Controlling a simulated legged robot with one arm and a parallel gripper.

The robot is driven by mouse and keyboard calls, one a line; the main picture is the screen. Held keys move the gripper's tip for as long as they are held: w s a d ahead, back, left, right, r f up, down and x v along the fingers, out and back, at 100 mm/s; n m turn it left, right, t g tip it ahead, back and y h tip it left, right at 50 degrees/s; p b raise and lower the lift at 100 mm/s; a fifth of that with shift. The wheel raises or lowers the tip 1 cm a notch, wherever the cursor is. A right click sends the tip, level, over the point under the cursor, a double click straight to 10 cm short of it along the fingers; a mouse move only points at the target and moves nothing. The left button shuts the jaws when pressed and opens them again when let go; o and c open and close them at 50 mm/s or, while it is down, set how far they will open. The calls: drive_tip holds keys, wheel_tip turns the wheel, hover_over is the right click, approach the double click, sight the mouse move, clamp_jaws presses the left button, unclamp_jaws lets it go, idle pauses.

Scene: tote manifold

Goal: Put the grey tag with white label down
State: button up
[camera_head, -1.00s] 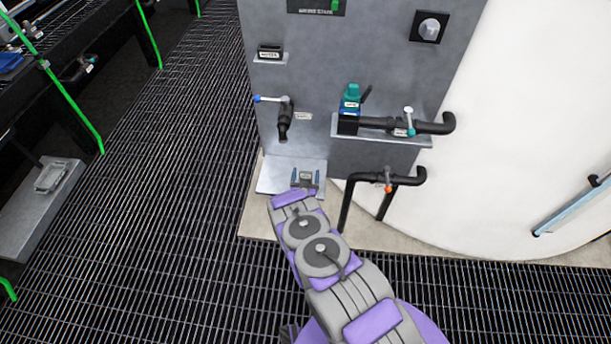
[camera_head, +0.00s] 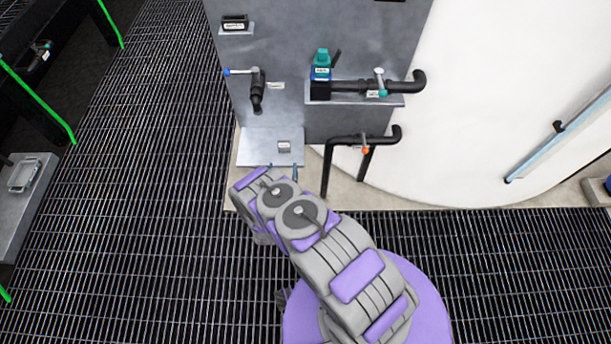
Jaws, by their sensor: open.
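The grey tag with white label (camera_head: 284,146) lies on the light grey shelf plate (camera_head: 255,150) at the foot of the grey panel, on the plate's right part. My gripper (camera_head: 282,169) is at the plate's front edge, on the near side of the tag. Its two thin fingertips show apart with nothing between them, and a gap separates them from the tag. The rest of the gripper is hidden behind my arm.
Above the plate, a black spout with a blue-handled valve (camera_head: 257,88) sticks out of the panel. Open grating floor (camera_head: 150,200) lies left.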

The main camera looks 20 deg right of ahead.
drive_tip(key=w+a+r+m+g+y, duration=0.1)
drive_tip(key=w+a+r+g+y, duration=0.35)
drive_tip(key=w+r, duration=0.65)
drive_tip(key=s+a+r+n+g+y, duration=0.1)
drive_tip(key=s+r+g, duration=0.25)
drive_tip(key=r, duration=0.45)
drive_tip(key=s+a+r+g, duration=0.15)
drive_tip(key=s+r, duration=0.25)
drive_tip(key=r, duration=0.5)
drive_tip(key=s+d+r+n+g, duration=0.1)
drive_tip(key=s+d+r+g, duration=0.2)
drive_tip(key=s, duration=1.2)
drive_tip(key=s+d+r+n+g, duration=0.1)
drive_tip(key=s+d+r+g, duration=0.2)
drive_tip(key=s+r, duration=0.7)
drive_tip(key=s+d+r+n+g, duration=0.1)
drive_tip(key=s+d+r+g, duration=0.2)
drive_tip(key=s, duration=1.7)
wheel_tip(320, 180, up, 4)
drive_tip(key=shift+s+d+r+n, duration=0.2)
drive_tip(key=shift+s+d+n, duration=0.1)
drive_tip(key=shift+s+d, duration=0.15)
drive_tip(key=shift+w+g, duration=0.1)
drive_tip(key=shift+g, duration=0.15)
